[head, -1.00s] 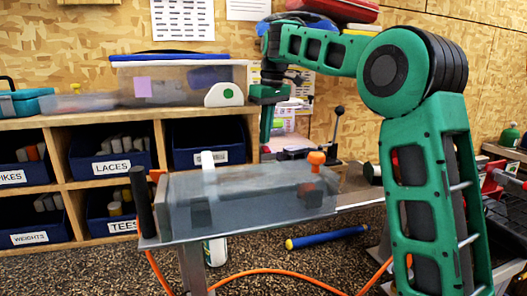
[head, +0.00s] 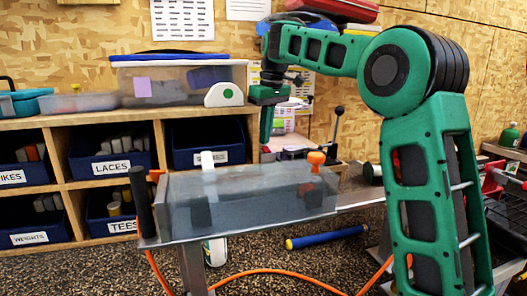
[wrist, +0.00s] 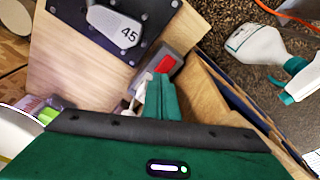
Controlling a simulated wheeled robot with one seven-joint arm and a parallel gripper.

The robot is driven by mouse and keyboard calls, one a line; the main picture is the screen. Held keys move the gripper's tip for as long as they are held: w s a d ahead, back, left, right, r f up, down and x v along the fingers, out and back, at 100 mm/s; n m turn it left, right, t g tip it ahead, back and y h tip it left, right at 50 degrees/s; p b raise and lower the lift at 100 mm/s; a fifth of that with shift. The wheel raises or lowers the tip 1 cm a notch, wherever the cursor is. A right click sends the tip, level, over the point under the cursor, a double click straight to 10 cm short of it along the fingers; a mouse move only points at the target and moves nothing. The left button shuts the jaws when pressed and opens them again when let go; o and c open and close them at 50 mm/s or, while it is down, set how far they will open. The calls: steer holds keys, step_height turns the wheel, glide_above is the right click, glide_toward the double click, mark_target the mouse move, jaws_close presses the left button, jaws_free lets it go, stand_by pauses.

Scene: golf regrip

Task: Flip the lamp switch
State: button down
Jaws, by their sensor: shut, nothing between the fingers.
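The switch is a small grey box with a red rocker (wrist: 165,64), seen in the wrist view on a wooden top just beyond my fingertips. My gripper (wrist: 158,84) is shut and empty, its green fingers pointing at the near side of the switch. The fingertips look very close to the rocker; I cannot tell whether they touch. In the head view my gripper (head: 266,145) points down over the right end of the wooden shelf unit, with a small red spot by its tip. No lamp can be clearly made out.
A black plate with a grey lever marked 45 (wrist: 117,30) stands beside the switch. A white spray bottle (wrist: 258,45) is beyond the wood edge. In the head view, a clear lidded bin (head: 180,80) is left of my gripper, and a bench with a transparent box (head: 250,195) is in front.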

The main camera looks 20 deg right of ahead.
mark_target(265, 147)
step_height(265, 147, up, 7)
stand_by(0.9)
steer(key=shift+s+f, duration=0.1)
